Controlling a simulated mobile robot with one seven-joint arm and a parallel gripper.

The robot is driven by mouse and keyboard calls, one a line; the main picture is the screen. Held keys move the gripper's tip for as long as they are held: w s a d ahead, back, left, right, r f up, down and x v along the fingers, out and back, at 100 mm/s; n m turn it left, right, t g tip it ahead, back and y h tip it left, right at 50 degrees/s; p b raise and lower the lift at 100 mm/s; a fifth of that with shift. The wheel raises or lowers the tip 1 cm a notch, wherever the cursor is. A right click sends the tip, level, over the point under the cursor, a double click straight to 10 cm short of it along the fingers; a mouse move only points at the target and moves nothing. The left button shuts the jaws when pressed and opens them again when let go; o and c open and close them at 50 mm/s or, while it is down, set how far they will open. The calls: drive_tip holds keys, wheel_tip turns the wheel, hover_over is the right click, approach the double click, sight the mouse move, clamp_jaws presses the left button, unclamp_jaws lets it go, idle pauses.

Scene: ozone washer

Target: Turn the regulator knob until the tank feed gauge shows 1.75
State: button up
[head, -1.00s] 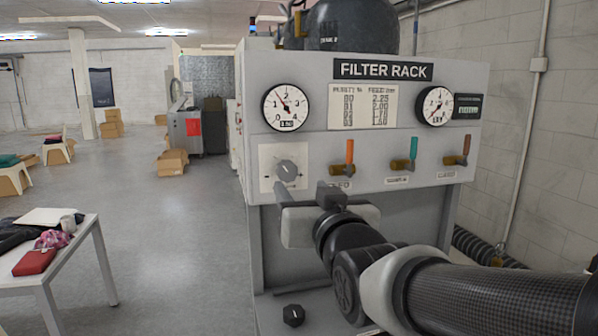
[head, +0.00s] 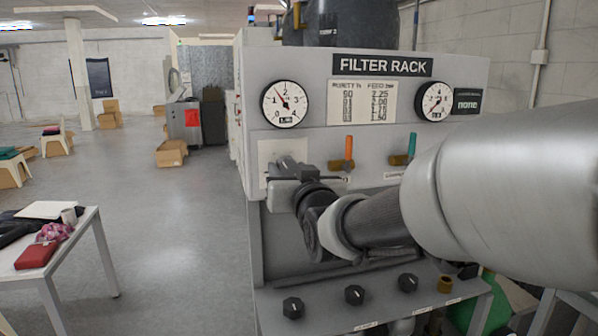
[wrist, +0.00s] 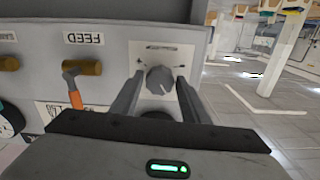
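The regulator knob (wrist: 160,80) is a grey round knob on a pale plate (wrist: 172,57) on the rack's front. In the wrist view it sits between the two fingers of my gripper (wrist: 159,82), which are apart, with a gap visible on each side. In the head view my gripper (head: 284,172) is at the plate and hides most of the knob. The left round gauge (head: 285,103) has its needle between 1 and 2; its small digits look like 1.50 but are hard to read. The right gauge (head: 435,101) has its needle pointing lower left.
A purity and feed table (head: 362,102) hangs between the gauges. An orange-handled valve (head: 349,150) is close right of my gripper, and a teal-handled one (head: 411,147) is farther right. Several black knobs (head: 292,307) sit on the lower shelf. Floor is open left of the rack.

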drive_tip(key=c, duration=0.7)
drive_tip(key=shift+o, duration=0.2)
drive_tip(key=b, duration=0.2)
drive_tip(key=shift+f+m+b, duration=0.3)
drive_tip(key=shift+m+b, duration=0.1)
drive_tip(key=shift+r+m+b, duration=0.25)
drive_tip(key=shift+m+b, duration=0.25)
drive_tip(key=shift+b, duration=0.35)
drive_tip(key=o, duration=1.1)
drive_tip(key=shift+c, duration=0.2)
